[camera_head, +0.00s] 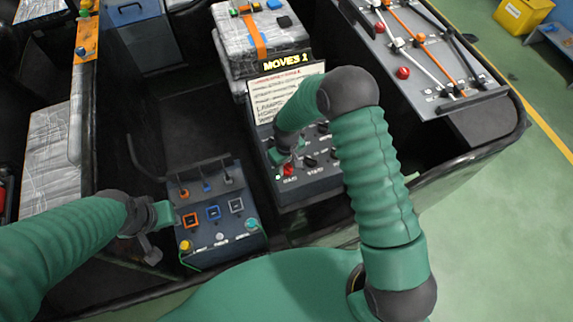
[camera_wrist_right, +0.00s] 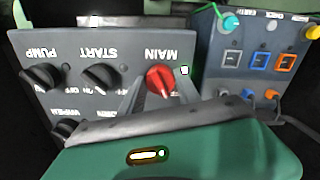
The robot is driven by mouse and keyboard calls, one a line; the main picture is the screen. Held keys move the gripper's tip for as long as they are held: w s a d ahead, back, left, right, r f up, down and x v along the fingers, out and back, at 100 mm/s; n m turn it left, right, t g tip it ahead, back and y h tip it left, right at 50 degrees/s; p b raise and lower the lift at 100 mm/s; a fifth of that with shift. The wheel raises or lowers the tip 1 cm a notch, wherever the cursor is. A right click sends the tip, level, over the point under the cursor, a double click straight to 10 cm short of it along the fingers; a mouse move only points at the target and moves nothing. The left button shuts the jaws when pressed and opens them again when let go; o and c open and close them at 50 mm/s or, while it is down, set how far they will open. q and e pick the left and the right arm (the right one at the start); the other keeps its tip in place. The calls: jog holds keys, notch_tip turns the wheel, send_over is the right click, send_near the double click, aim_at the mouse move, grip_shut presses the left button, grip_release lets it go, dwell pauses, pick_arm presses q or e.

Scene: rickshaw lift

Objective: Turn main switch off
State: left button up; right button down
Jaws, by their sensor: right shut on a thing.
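The main switch is a red knob (camera_head: 288,169) on the grey control panel (camera_head: 312,186) in the middle of the head view. In the right wrist view the red knob (camera_wrist_right: 160,79) stands by the upside-down label MAIN, between my grey fingers. My right gripper (camera_head: 284,160) reaches down from above and is shut on this knob; my wrist hides part of the panel in the head view. My left gripper (camera_head: 150,247) hangs at the left of the smaller button box, and its jaw opening cannot be made out.
Black START (camera_wrist_right: 99,77) and PUMP (camera_wrist_right: 41,77) knobs sit beside the main switch. The button box (camera_head: 222,236) with coloured switches stands to the left. A lever panel (camera_head: 420,45) is at upper right. A dark cart rim (camera_head: 470,150) borders the green floor.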

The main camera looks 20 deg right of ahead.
aim_at(287, 166)
jog(key=n, duration=0.3)
jog(key=shift+n, duration=0.5)
jog(key=c, duration=0.9)
grip_release()
jog(key=shift+o, duration=0.2)
notch_tip(287, 166, up, 17)
jog(key=shift+f, duration=0.1)
